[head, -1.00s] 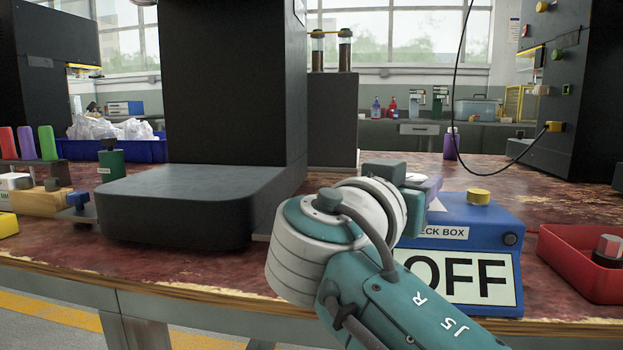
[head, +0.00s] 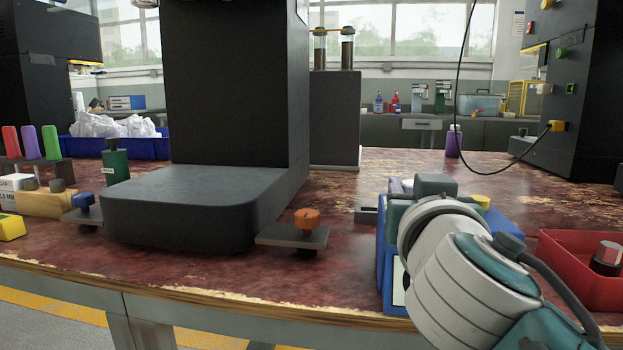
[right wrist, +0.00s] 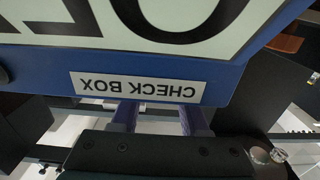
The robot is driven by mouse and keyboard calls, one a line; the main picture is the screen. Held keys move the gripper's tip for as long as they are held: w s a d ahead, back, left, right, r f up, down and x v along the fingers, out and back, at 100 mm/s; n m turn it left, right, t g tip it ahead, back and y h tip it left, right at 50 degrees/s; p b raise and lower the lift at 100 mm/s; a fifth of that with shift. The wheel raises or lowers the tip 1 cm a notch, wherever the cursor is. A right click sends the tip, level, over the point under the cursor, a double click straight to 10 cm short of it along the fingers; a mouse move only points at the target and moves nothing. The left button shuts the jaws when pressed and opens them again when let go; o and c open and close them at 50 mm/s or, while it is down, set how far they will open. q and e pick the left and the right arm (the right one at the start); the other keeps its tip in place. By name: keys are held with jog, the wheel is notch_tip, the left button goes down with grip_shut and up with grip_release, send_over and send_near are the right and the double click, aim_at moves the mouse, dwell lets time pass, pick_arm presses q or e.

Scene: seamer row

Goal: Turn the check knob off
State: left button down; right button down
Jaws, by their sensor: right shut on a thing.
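The blue check box (head: 390,268) stands at the right front of the bench, largely hidden behind my right arm. Its yellow top button (head: 480,201) just shows. My right gripper (head: 402,186) is at the top of the box, its purple fingers beyond the top edge. In the right wrist view, the upside-down check box (right wrist: 222,88) fills the top. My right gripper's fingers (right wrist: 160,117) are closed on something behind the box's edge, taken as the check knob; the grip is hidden. My left gripper is out of view.
An orange knob (head: 306,218) on a grey plate stands left of the box, beside a large dark machine base (head: 190,210). A red tray (head: 570,245) is close on the right.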

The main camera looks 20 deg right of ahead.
jog(key=shift+n+t+y+p, duration=0.4)
jog(key=shift+n+t+y, duration=0.3)
jog(key=shift+n+y, duration=0.55)
jog(key=shift+y, duration=0.45)
jog(key=shift+c, duration=2.1)
grip_release()
jog(key=v, duration=0.8)
jog(key=shift+s+a+f, duration=0.15)
jog(key=shift+s+f, duration=0.1)
jog(key=shift+s+a+r, duration=0.1)
jog(key=shift+s+a, duration=0.1)
jog(key=shift+s, duration=0.45)
